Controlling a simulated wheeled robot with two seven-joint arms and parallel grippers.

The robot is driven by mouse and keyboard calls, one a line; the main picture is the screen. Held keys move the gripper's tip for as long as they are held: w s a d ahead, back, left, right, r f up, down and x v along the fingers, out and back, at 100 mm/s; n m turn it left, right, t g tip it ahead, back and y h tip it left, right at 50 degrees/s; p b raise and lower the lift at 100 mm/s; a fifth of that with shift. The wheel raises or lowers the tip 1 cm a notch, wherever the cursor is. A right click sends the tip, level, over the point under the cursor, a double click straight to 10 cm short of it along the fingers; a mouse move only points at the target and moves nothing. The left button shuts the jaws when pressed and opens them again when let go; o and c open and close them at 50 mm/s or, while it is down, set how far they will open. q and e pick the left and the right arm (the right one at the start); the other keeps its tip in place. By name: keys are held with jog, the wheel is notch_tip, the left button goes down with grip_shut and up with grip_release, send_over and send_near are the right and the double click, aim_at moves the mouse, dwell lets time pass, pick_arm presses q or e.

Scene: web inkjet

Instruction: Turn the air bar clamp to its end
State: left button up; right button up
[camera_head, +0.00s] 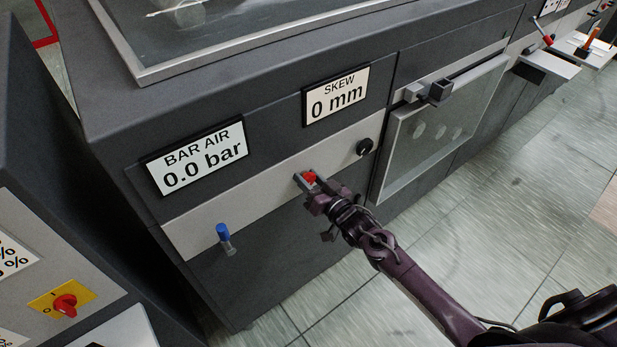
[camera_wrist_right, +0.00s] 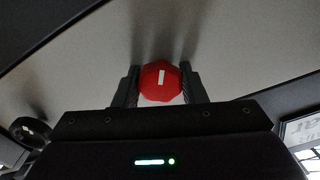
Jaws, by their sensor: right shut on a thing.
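The air bar clamp is most likely the red knob (camera_head: 310,177) on the light strip of the dark machine, between the two displays and below them. In the right wrist view the red knob (camera_wrist_right: 161,80) is faceted, with a white mark standing nearly upright. My right gripper (camera_head: 312,180) is at the strip, shut on the red knob, with one finger on each side of it (camera_wrist_right: 160,88). The fingers partly cover the knob in the head view. My left gripper is not in view.
A BAR AIR display (camera_head: 197,157) reads 0.0 bar and a SKEW display (camera_head: 335,95) reads 0 mm. A blue-handled lever (camera_head: 223,233) is left of the red knob, a black knob (camera_head: 364,146) right. A windowed door (camera_head: 440,125) is further right. Floor is open in front.

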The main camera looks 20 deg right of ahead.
jog(key=m+p, duration=0.1)
jog(key=m, duration=0.2)
jog(key=shift+m, duration=0.4)
jog(key=m+p, duration=0.1)
jog(key=m, duration=0.2)
jog(key=shift+m, duration=0.3)
jog(key=m+p, duration=0.1)
jog(key=m, duration=0.2)
jog(key=shift+m, duration=0.4)
jog(key=m+p, duration=0.2)
jog(key=m, duration=0.2)
jog(key=m+p, duration=0.1)
jog(key=m, duration=0.3)
jog(key=m+p, duration=0.1)
jog(key=m, duration=0.2)
jog(key=shift+m+p, duration=0.3)
jog(key=shift+m, duration=0.1)
jog(key=m+p, duration=0.1)
jog(key=m, duration=0.2)
jog(key=shift+f+m+p, duration=0.15)
jog(key=shift+m+p, duration=0.35)
jog(key=shift+m, duration=1.3)
